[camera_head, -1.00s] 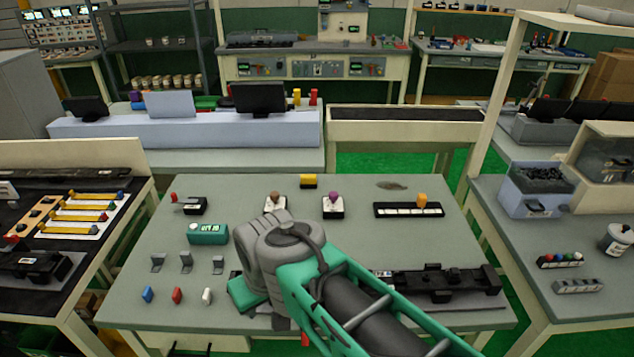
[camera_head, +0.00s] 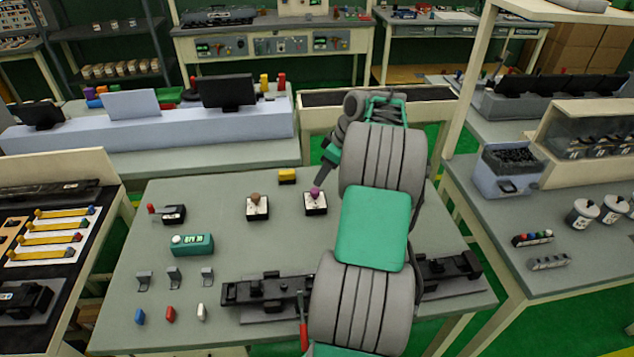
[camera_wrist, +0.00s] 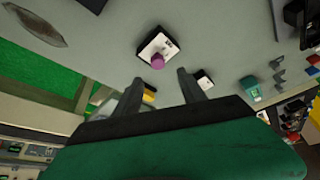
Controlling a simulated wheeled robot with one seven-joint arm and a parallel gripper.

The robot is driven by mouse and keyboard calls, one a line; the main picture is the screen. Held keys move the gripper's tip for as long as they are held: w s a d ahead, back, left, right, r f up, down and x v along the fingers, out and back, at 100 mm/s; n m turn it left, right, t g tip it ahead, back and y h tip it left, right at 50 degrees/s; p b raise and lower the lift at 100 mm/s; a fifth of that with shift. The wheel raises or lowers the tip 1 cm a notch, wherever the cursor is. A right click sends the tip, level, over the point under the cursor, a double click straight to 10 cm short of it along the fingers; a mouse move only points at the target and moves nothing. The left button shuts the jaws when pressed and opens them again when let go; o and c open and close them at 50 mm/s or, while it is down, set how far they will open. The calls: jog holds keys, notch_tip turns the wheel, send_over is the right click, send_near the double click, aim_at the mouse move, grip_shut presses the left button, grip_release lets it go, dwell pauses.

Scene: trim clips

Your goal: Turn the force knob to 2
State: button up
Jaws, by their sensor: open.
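A purple knob (camera_head: 315,194) stands on a small white and black plate on the grey table; it also shows in the wrist view (camera_wrist: 158,61). A brown knob (camera_head: 256,198) on a similar plate is to its left. No label is readable, so I cannot tell which one is the force knob. My gripper (camera_head: 322,180) is close to the purple knob, tilted down toward it from behind and right. In the wrist view my gripper (camera_wrist: 160,84) is open, with the purple knob just beyond and between the fingertips. Contact is not visible.
A yellow block (camera_head: 288,176) lies behind the knobs. A teal display box (camera_head: 192,245), a red-lever device (camera_head: 172,214) and several small hooks are at left. A black rail fixture (camera_head: 265,290) lies in front. My arm hides the table's right part.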

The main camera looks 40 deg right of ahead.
aim_at(315, 190)
jog(key=p+x, duration=0.1)
jog(key=x, duration=0.6)
jog(key=shift+w+d+f, duration=0.15)
jog(key=shift+f, duration=0.25)
jog(key=shift+c, duration=0.3)
grip_shut()
